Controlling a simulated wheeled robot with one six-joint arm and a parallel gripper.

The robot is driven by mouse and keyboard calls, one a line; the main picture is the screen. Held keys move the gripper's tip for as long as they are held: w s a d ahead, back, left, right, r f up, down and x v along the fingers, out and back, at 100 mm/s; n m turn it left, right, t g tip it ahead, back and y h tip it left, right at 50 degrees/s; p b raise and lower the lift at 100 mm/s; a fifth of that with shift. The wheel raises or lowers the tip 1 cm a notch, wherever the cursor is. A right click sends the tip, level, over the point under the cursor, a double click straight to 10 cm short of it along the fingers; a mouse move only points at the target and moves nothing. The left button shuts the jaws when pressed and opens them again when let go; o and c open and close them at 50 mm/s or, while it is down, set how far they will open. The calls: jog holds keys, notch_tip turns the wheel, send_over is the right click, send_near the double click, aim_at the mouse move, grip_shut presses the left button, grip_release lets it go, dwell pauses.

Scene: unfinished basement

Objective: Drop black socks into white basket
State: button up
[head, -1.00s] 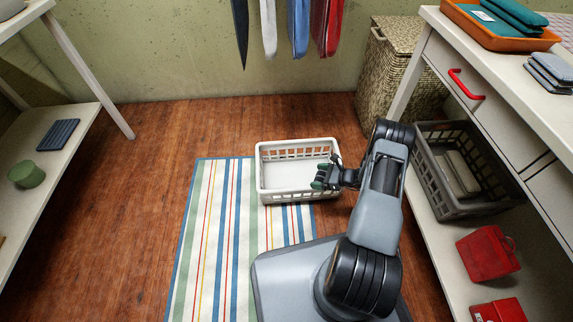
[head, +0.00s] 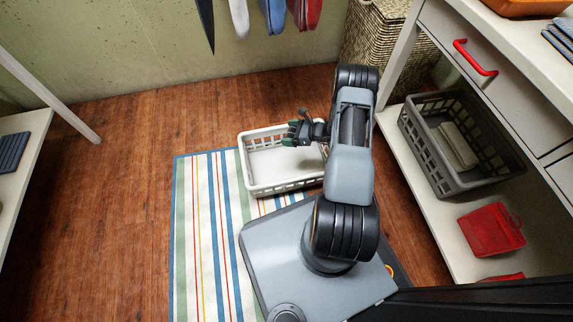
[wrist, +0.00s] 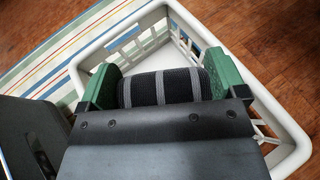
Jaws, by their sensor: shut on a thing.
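The white basket (head: 258,187) stands on the floor, partly on the striped rug, just in front of my base. Its visible inside floor is bare in the head view. My gripper (head: 291,133) is over the basket's right part. In the wrist view my gripper (wrist: 163,86) has its green fingers shut on the black socks (wrist: 144,91), a roll with grey stripes. The white basket (wrist: 205,38) lies below and around them in that view. The socks are too small and dark to make out in the head view. How far above the basket floor they are, I cannot tell.
A striped rug (head: 200,230) lies under and left of the basket. A wicker hamper (head: 375,45) is at the back right. Wooden floor (head: 120,190) at left is clear.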

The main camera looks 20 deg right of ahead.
jog(key=shift+f+b, duration=1.2)
jog(key=shift+f, duration=0.8)
jog(key=o, duration=0.6)
jog(key=shift+p+v, duration=2.55)
jog(key=shift+v, duration=4.45)
